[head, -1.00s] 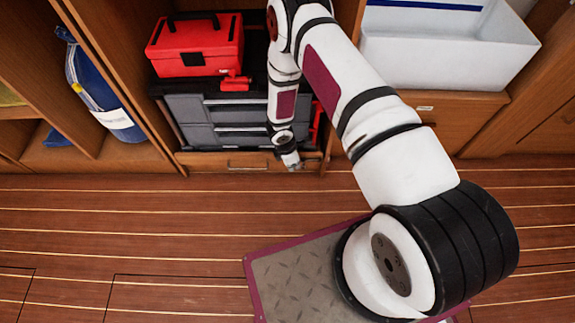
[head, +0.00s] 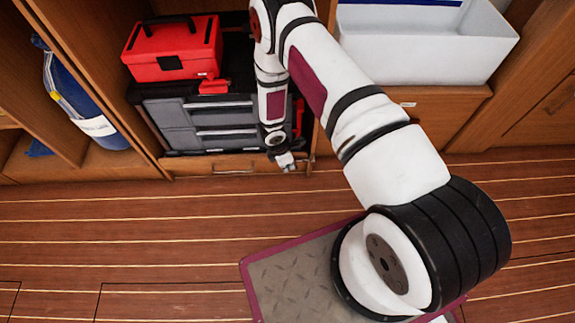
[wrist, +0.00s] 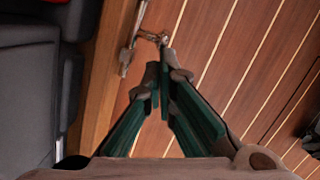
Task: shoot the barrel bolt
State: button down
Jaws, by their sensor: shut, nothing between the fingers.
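The barrel bolt (wrist: 127,58) shows in the wrist view as a thin metal rod along a wooden rail. A small knob (wrist: 150,36) sticks out from it to the right. My gripper (wrist: 159,72) is shut and empty, with its dark green fingers pointing at the knob. The tips look a little short of the knob; I cannot tell whether they touch. In the head view my gripper (head: 287,165) is low at the front right of the locker with the grey drawers. The bolt is too small to make out clearly there.
A red toolbox (head: 172,48) sits on the grey drawer case (head: 200,118) in the locker. A white bin (head: 425,45) stands to the right and a blue bag (head: 85,95) to the left. The plank floor (head: 130,225) in front is clear.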

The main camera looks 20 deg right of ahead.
jog(key=shift+a, duration=0.15)
jog(key=a+r+p, duration=0.4)
jog(key=a+r, duration=0.1)
jog(key=r, duration=0.6)
jog(key=shift+a+r+p, duration=0.2)
jog(key=shift+r+p, duration=0.05)
jog(key=shift+p, duration=0.05)
